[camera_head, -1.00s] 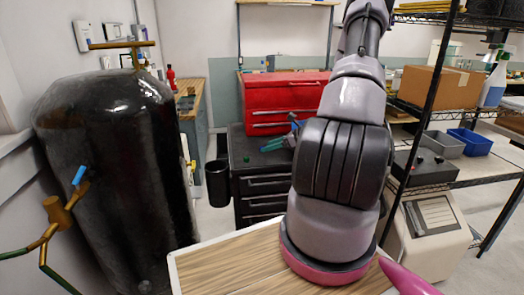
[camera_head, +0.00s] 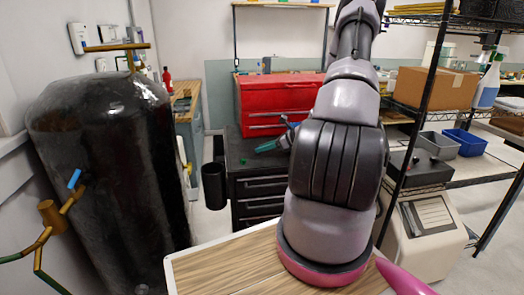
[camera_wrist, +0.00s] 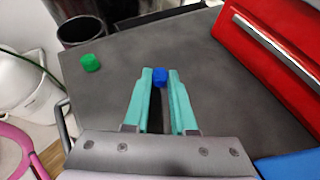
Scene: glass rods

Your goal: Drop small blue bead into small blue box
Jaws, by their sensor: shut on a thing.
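My gripper (camera_wrist: 160,79) has teal fingers, shut on a small blue bead (camera_wrist: 160,75) at their tips in the wrist view. The gripper also shows in the head view (camera_head: 257,150), over the dark cabinet top; the bead cannot be made out there. A blue surface (camera_wrist: 290,167) shows at the lower right edge of the wrist view, cut off by the frame; I cannot tell whether it is the small blue box. A blue bin (camera_head: 466,142) stands on the rack at the right in the head view.
A green bead (camera_wrist: 90,63) lies on the dark cabinet top (camera_wrist: 215,95). A red tool chest (camera_head: 282,92) stands at its back. A black cylindrical bin (camera_head: 214,186) is beside the cabinet. A grey bin (camera_head: 437,145) is left of the blue bin.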

